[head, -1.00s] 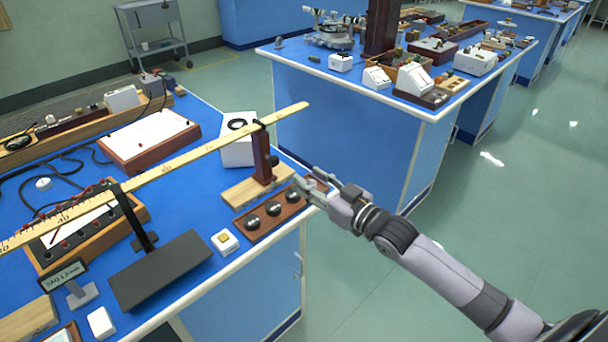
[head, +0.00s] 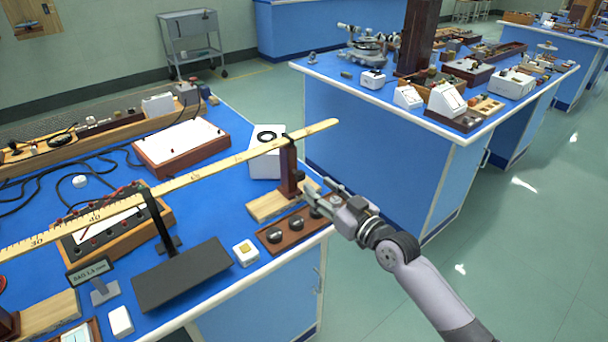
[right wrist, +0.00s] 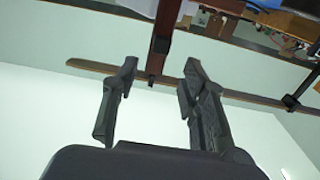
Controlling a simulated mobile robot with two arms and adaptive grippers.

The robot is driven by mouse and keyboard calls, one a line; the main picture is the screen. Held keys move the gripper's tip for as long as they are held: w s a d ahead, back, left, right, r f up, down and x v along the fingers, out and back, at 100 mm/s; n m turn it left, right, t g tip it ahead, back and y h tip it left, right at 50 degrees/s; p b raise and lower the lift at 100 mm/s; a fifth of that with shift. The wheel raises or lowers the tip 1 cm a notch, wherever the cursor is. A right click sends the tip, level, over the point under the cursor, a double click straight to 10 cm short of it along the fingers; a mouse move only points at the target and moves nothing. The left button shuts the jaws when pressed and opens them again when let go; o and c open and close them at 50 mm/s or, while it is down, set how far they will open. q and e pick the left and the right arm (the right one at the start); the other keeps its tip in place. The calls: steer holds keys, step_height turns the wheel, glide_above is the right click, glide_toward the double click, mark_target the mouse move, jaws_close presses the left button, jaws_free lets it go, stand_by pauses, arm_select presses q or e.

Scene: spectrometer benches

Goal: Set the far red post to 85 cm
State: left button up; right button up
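The far red post (head: 288,168) stands upright on a pale wooden base (head: 268,207), near the right end of the long yellow rule (head: 210,171). A dark clip sits at its top, at the rule. Scale figures beside it are too small to read. My right gripper (head: 312,198) is just right of the post's foot, low over the bench edge. In the right wrist view, its two fingers (right wrist: 157,95) are apart with nothing between them. The post (right wrist: 163,38) and the rule (right wrist: 95,69) show beyond the fingertips. My left gripper is out of view.
A brown tray with dark round weights (head: 285,236) lies just in front of the post's base. A white block (head: 266,165) stands behind the post. A black stand (head: 180,274) is left along the rule. Open floor separates this bench from another blue bench (head: 370,140).

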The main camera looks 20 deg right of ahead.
mark_target(303, 175)
steer(key=x, duration=0.7)
steer(key=shift+c, duration=0.5)
jaws_close()
steer(key=shift+f, duration=0.1)
